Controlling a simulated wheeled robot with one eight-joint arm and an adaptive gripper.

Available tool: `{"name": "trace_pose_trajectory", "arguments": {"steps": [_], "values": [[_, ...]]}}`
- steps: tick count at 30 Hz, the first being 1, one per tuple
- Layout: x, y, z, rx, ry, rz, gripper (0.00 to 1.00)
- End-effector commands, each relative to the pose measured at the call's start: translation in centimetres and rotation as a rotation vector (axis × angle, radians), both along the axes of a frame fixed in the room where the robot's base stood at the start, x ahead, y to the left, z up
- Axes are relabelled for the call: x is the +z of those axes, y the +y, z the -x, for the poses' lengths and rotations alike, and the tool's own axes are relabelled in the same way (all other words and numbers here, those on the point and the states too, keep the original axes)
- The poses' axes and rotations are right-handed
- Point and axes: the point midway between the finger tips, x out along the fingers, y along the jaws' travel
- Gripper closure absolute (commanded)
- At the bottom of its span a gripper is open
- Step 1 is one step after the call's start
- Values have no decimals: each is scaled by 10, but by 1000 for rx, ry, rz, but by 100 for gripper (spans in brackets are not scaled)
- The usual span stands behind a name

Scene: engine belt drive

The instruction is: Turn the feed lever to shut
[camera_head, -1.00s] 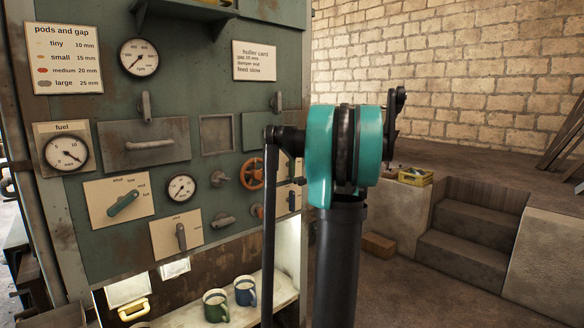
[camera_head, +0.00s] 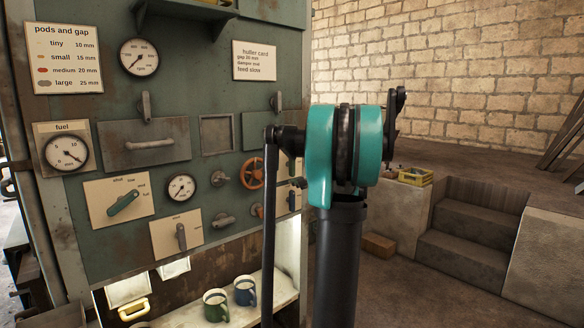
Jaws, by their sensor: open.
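A green lever (camera_head: 123,204) sits on a cream plate (camera_head: 103,189) at the lower left of the green panel. It slants up to the right, toward the right-hand of several small labels around it, which are too small to read surely. A grey lever (camera_head: 181,237) stands upright on another cream plate below and to the right. No plate clearly reads "feed", so I cannot tell for sure which is the feed lever. My gripper is not clearly in view; my teal and black arm fills the middle and hides part of the panel's right side.
A red handwheel (camera_head: 252,173) and several gauges are on the panel. Green (camera_head: 216,306) and blue (camera_head: 245,291) mugs stand on the shelf below. Concrete steps (camera_head: 465,241) and a yellow crate (camera_head: 415,177) are at right. The floor before the steps looks clear.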

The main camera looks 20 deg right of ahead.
Motion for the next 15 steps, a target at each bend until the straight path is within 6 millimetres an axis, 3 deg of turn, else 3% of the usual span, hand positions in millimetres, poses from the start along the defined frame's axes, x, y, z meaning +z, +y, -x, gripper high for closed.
{"name": "trace_pose_trajectory", "arguments": {"steps": [8, 15], "values": [[0, -3, 7, -2, 0, -1, 2], [0, -18, 46, -5, 0, -1, 2]]}}
